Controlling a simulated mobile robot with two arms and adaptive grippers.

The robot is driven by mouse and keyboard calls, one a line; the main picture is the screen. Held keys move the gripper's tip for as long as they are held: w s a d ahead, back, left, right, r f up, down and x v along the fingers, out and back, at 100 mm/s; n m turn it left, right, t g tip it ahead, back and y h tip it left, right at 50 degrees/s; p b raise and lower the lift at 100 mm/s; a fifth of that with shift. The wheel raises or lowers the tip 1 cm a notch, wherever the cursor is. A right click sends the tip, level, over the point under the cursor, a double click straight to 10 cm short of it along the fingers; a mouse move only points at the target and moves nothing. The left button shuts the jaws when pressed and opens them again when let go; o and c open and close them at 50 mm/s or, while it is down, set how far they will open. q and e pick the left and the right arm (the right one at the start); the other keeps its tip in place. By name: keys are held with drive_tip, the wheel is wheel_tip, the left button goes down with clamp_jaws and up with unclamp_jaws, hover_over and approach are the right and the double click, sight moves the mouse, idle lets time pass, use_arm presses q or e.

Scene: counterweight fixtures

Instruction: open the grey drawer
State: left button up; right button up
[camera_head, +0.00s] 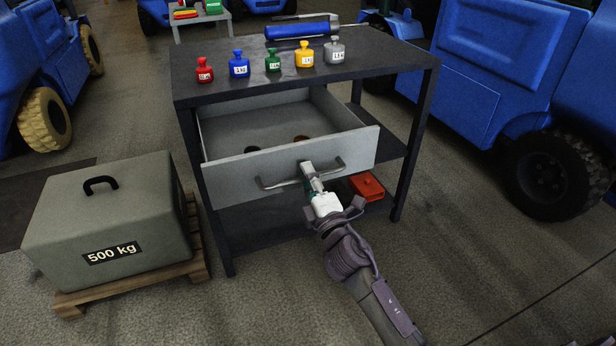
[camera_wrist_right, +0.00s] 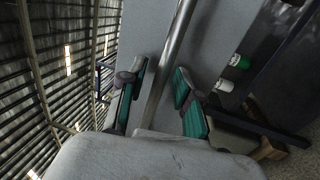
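The grey drawer (camera_head: 290,161) is pulled out of the dark table (camera_head: 300,72), and I can see into it. Its metal bar handle (camera_head: 279,183) runs across the front. My right gripper (camera_head: 312,178) is at the right part of the handle. In the right wrist view, the handle bar (camera_wrist_right: 166,65) passes between the two green-padded fingers of my right gripper (camera_wrist_right: 160,90). The fingers are apart, with gaps visible on both sides of the bar. My left gripper is out of view.
Several coloured labelled weights, such as the blue one (camera_head: 239,65), stand on the tabletop, with a blue cylinder (camera_head: 300,28) behind. A 500 kg block (camera_head: 105,225) on a pallet stands left. A red box (camera_head: 366,186) is on the lower shelf. Blue vehicles flank the table.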

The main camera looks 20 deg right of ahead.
drive_tip(key=s+f, duration=0.2)
drive_tip(key=s, duration=0.9)
drive_tip(key=shift+s+d, duration=0.2)
drive_tip(key=shift+s, duration=0.2)
drive_tip(key=shift+f, duration=0.1)
